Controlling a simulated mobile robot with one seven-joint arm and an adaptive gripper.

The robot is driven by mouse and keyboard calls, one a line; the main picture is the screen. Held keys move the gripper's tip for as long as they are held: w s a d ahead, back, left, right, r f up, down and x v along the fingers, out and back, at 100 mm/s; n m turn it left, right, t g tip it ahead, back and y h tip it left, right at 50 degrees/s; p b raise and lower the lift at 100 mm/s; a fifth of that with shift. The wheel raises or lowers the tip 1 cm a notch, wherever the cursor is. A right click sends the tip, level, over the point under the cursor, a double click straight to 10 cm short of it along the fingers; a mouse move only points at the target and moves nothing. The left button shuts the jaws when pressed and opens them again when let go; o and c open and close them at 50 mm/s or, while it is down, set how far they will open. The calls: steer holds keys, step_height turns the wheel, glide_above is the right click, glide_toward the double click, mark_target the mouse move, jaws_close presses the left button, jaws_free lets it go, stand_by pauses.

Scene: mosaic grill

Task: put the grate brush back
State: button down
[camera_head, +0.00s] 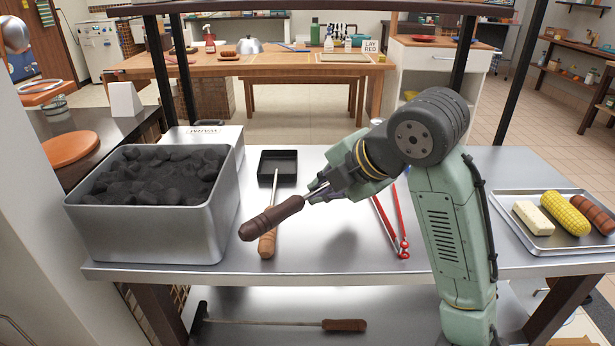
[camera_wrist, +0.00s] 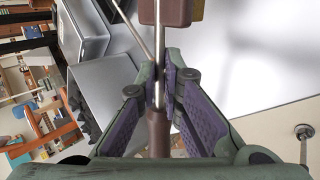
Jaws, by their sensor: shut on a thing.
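My gripper (camera_head: 328,185) is shut on the thin metal shaft of a long tool, which I take to be the grate brush. Its dark brown handle (camera_head: 272,217) points down and left, in front of the table's middle. The head view does not show its bristles; the gripper hides the far part. In the wrist view my gripper (camera_wrist: 158,82) pinches the shaft, with a brown part (camera_wrist: 158,132) between the fingers and another brown part (camera_wrist: 172,11) at the top edge. Another tool with a lighter wooden handle (camera_head: 267,244) lies on the table behind the held handle.
A metal bin of charcoal (camera_head: 150,237) stands left. A small black tray (camera_head: 264,168) sits behind. Red tongs (camera_head: 403,245) lie beside my arm. A tray (camera_head: 548,243) with food is at right. A long tool (camera_head: 344,325) lies on the lower shelf. The table front is partly clear.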

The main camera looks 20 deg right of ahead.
steer(key=w+f, duration=0.1)
steer(key=w, duration=0.2)
steer(key=w+f+p, duration=0.1)
steer(key=w, duration=0.2)
steer(key=w+f+p, duration=0.1)
steer(key=w, duration=0.2)
steer(key=shift+w+a+f, duration=0.1)
steer(key=shift+w+f, duration=0.2)
steer(key=shift+f, duration=0.35)
steer(key=shift+f+b, duration=0.4)
steer(key=shift+f, duration=0.05)
steer(key=c, duration=1.7)
jaws_free()
steer(key=shift+r, duration=0.1)
steer(key=shift+s+r+p, duration=0.1)
steer(key=shift+r+p, duration=0.35)
steer(key=shift+r, duration=0.1)
steer(key=b+v, duration=0.1)
steer(key=v, duration=1)
steer(key=shift+s+r, duration=0.15)
steer(key=shift+s, duration=0.1)
